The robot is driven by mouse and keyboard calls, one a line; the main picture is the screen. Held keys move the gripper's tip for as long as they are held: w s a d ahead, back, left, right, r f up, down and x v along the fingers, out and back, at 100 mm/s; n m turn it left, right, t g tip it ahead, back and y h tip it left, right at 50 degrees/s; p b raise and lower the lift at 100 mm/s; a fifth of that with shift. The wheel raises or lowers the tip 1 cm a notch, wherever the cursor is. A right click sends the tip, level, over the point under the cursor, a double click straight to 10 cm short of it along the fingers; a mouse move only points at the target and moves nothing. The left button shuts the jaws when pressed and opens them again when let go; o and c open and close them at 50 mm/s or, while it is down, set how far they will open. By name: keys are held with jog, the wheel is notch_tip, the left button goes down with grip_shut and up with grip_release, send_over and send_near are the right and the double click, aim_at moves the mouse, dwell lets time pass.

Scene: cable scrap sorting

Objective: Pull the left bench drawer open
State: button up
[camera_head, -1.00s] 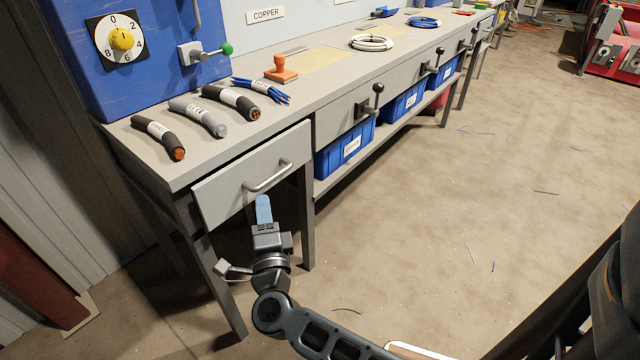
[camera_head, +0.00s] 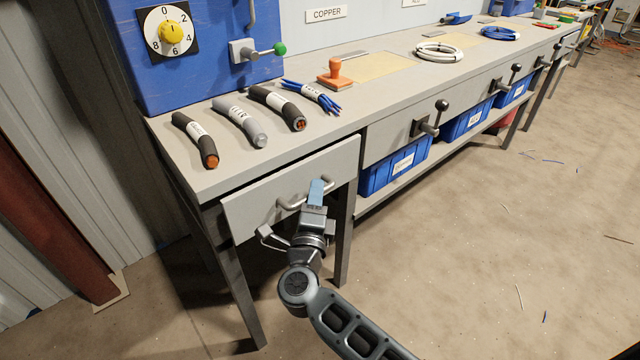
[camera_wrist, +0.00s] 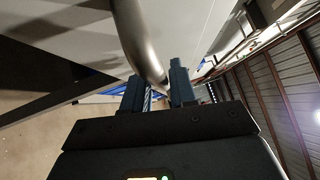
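The left bench drawer (camera_head: 250,208) has a grey front with a curved metal bar handle (camera_head: 290,205). Its front sits close under the worktop; I cannot tell whether it stands slightly out. My gripper (camera_head: 317,190) is at the right part of the handle, its blue fingertips pointing at the drawer front. In the wrist view, the handle (camera_wrist: 140,45) runs down from the top towards the gap between the two fingers of my gripper (camera_wrist: 157,88). The fingers are apart. The handle's far end is partly hidden, and contact with the fingers is not clear.
Cable pieces (camera_head: 240,123) and an orange stamp (camera_head: 336,75) lie on the worktop (camera_head: 215,180). A bench leg (camera_head: 345,240) stands right of my gripper. Blue bins (camera_head: 395,170) sit on the lower shelf. The floor (camera_head: 500,240) in front is mostly clear.

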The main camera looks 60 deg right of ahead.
jog(key=shift+w+d, duration=0.1)
grip_shut()
dwell(0.5)
jog(key=s+a+p, duration=0.1)
jog(key=s+a, duration=0.1)
jog(key=s, duration=0.6)
jog(key=s+a+p, duration=0.2)
jog(key=s, duration=0.7)
jog(key=shift+a, duration=0.4)
grip_release()
jog(key=shift+w, duration=0.1)
